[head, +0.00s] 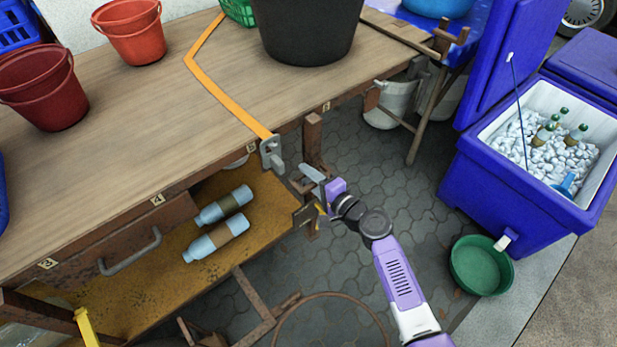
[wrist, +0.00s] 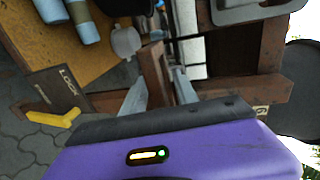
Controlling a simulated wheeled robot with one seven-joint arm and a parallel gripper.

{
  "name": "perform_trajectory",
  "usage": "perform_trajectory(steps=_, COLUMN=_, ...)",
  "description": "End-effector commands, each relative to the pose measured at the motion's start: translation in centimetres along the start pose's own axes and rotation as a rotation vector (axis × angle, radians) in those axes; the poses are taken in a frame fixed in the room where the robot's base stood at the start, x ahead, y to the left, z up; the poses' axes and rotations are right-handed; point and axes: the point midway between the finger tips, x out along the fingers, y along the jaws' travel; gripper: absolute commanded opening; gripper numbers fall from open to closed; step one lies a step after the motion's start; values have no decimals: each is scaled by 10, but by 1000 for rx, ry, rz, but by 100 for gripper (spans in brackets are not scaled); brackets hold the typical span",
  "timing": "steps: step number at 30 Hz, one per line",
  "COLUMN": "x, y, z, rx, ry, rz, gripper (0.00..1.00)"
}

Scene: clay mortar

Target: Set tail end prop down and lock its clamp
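My gripper (head: 311,178) is at the table's near right corner, beside a rusty brown prop post (head: 312,140). In the wrist view its two grey fingers (wrist: 158,82) stand apart, with a brown bar (wrist: 155,72) between them; whether they press on it I cannot tell. A dark plate marked LOCK (wrist: 60,92) with a yellow lever (wrist: 52,117) is left of the fingers. In the head view the plate (head: 304,214) and lever (head: 320,209) show just below my gripper. The prop's foot is partly hidden by my arm.
A grey clamp (head: 271,155) with an orange strap (head: 215,85) sits on the table (head: 150,110) edge. Two bottles (head: 217,238) lie on the lower shelf. A blue cooler (head: 520,190) and green basin (head: 480,265) stand right. The paving between is mostly clear.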

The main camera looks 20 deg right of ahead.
Motion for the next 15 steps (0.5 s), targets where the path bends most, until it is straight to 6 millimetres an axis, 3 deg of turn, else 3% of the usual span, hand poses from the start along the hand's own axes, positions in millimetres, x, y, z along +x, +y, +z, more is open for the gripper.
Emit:
perform_trajectory(steps=8, x=2, y=0, z=0, rx=0, ry=0, rz=1, gripper=35)
perform_trajectory(steps=13, x=2, y=0, z=0, rx=0, ry=0, rz=1, gripper=2)
perform_trajectory(steps=15, x=1, y=0, z=0, rx=-1, ry=0, rz=1, gripper=0)
